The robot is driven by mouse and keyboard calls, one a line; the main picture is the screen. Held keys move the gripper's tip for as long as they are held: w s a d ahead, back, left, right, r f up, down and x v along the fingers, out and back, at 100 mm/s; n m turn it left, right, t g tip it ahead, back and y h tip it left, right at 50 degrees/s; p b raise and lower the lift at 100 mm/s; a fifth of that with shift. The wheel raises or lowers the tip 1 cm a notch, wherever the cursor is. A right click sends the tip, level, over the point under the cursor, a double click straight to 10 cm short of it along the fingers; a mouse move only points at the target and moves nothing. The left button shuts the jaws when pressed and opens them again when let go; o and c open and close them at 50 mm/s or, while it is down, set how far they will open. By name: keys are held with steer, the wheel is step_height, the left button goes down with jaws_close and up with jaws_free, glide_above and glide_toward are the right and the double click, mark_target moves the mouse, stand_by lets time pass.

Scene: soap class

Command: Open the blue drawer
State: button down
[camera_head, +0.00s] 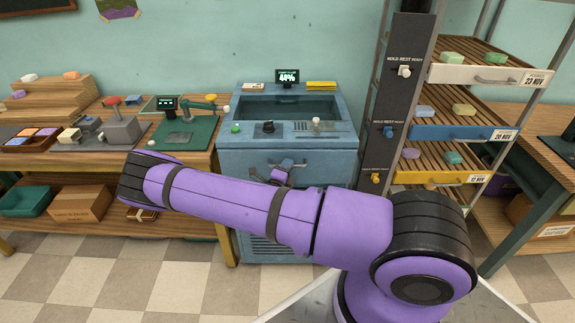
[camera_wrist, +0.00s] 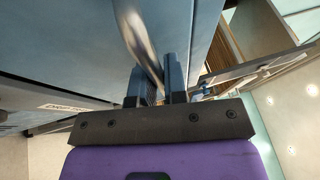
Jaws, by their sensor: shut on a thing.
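The blue cabinet (camera_head: 335,165) stands at the centre of the head view, with a blue drawer front (camera_head: 235,165) below its top. A metal bar handle (camera_head: 300,164) is on that front. My gripper (camera_head: 282,173) is at the handle, partly hidden behind my purple arm. In the wrist view my gripper (camera_wrist: 157,80) is shut on the shiny handle (camera_wrist: 138,42), which runs between its two dark fingers. The drawer front (camera_wrist: 75,35) fills the upper left there. I cannot tell how far the drawer is out.
A rack on the right holds slatted trays with soaps, among them a blue-fronted one (camera_head: 455,133). A dark post (camera_head: 400,95) with levers stands beside it. A wooden bench (camera_head: 190,150) with tools is on the left. The checkered floor (camera_head: 90,270) is clear at front left.

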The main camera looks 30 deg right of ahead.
steer(key=s+a, duration=0.7)
steer(key=s, duration=0.4)
steer(key=s+a, duration=0.8)
steer(key=s, duration=0.4)
steer(key=shift+a, duration=0.3)
steer(key=c, duration=1.2)
jaws_free()
steer(key=shift+s, duration=0.1)
